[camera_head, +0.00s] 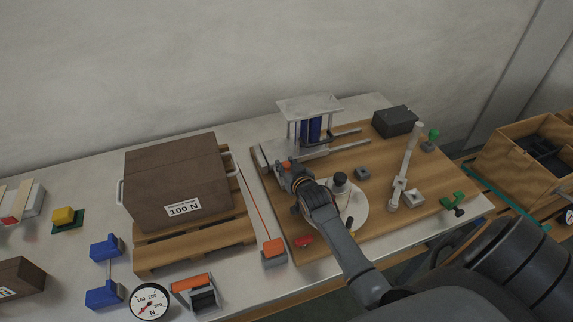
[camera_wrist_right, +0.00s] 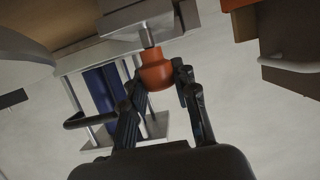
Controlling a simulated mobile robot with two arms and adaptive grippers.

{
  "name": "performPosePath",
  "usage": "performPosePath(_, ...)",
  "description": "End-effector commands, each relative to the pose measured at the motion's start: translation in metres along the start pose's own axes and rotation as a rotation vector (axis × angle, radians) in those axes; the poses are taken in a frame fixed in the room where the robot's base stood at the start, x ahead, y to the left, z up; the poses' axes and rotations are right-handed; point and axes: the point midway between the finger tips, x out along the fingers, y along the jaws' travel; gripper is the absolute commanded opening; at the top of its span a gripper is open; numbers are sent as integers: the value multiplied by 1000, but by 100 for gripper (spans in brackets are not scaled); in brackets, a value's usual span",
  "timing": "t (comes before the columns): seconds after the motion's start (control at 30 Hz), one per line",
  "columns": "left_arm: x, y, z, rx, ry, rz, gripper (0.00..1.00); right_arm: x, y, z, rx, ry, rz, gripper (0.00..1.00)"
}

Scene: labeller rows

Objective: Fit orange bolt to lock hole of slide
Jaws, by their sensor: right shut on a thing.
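My right gripper (camera_head: 292,172) is shut on the orange bolt (camera_wrist_right: 156,70), seen close up in the right wrist view, where the fingers (camera_wrist_right: 158,92) flank its orange head. The bolt's grey metal pin (camera_wrist_right: 147,36) reaches to a grey metal block (camera_wrist_right: 136,18); I cannot tell how deep it sits in the hole. In the head view a bit of the bolt (camera_head: 285,164) shows at the left end of the metal slide (camera_head: 322,152), which has two rails to the right. The lock hole is hidden. My left gripper is not in view.
A white disc (camera_head: 352,213) with a black knob and an upright metal lever (camera_head: 405,165) are to the right. A brown 100 N box (camera_head: 175,175) stands left on a pallet.

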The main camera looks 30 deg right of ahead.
Motion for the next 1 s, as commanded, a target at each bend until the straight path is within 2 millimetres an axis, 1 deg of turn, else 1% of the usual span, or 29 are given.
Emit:
performPosePath(0.37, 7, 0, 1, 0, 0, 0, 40, 4, 0, 9, 0, 1, 0, 0)
performPosePath(0.4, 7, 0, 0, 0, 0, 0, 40, 3, 0, 9, 0, 2, 0, 33)
performPosePath(0.47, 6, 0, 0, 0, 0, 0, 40, 3, 0, 8, 0, 1, 0, 45)
performPosePath(0.5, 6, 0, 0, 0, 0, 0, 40, 3, 0, 8, 0, 1, 0, 53)
performPosePath(0.53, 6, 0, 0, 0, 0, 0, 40, 3, 0, 8, 0, 1, 0, 55)
performPosePath(0.83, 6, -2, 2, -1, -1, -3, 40, 3, 0, 8, 0, 0, 0, 55)
performPosePath(0.93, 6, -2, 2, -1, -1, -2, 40, 0, 0, 0, 0, 1, 0, 55)
performPosePath(1.0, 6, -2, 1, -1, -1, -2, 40, -3, 0, -10, -1, 3, 0, 55)
